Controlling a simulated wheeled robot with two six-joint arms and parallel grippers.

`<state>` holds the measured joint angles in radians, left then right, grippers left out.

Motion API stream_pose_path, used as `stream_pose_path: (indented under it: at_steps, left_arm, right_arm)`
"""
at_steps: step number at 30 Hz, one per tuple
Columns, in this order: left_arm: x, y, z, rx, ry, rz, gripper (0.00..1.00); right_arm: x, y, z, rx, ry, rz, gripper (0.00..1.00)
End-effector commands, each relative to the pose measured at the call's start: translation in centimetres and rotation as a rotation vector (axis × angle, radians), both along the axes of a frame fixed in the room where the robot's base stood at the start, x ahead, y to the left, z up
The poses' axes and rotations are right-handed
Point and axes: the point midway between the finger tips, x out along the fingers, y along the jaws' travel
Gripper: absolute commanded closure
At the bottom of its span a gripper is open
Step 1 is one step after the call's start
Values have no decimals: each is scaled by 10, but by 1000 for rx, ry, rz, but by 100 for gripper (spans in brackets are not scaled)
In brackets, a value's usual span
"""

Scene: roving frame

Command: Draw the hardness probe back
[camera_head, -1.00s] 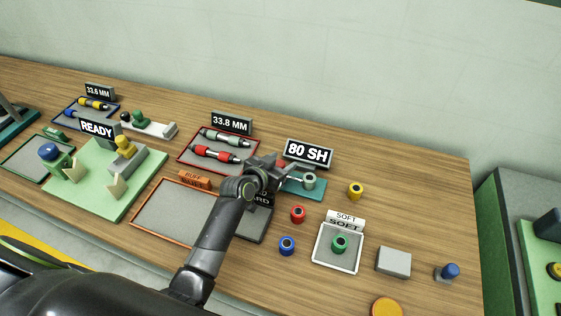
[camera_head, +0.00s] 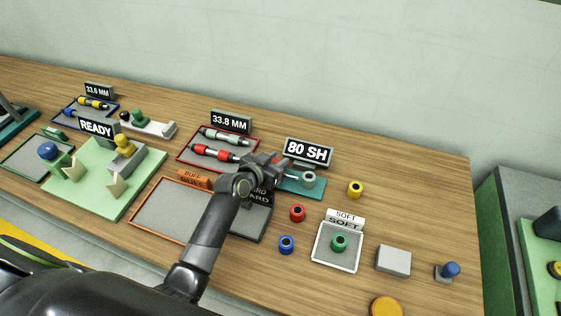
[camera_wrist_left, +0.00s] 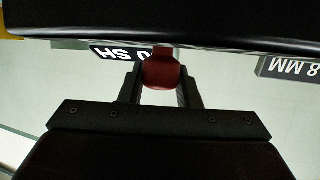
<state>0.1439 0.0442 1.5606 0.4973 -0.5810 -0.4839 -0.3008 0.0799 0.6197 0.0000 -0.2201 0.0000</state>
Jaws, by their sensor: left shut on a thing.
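The hardness probe shows as a red part (camera_wrist_left: 161,72) between the fingers of my left gripper in the left wrist view. My left gripper (camera_head: 277,166) is shut on it, at the left end of the teal tester base (camera_head: 293,187). The tester's sign (camera_head: 308,152) reads 80 SH. The gripper and arm hide most of the probe in the head view. My right gripper is not in view.
A HARD tray (camera_head: 264,222) lies partly under my arm. A red-edged tray (camera_head: 187,166) is to the left.

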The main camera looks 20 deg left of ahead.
Motion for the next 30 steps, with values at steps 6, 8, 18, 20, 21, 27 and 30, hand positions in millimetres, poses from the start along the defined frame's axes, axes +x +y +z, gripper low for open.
stream_pose_path:
  at_steps: [6, 8, 18, 20, 21, 27, 30]
  left_arm:
    - [1, 32, -1, 7, 0, 0, 100]
    - [1, 35, -1, 6, -1, 1, 100]
    - [1, 37, 1, 7, -1, 1, 65]
    - [1, 37, 1, 7, -1, 0, 57]
    - [1, 37, 1, 6, -1, 1, 52]
    - [1, 36, 1, 4, 0, 1, 48]
    - [1, 36, 1, 3, -1, 0, 48]
  right_arm:
    - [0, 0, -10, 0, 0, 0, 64]
    - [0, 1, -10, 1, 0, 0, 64]
    - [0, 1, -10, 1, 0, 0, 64]
    - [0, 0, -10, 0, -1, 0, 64]
    - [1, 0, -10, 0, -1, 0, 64]
    - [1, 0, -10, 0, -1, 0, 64]
    - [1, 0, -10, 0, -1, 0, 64]
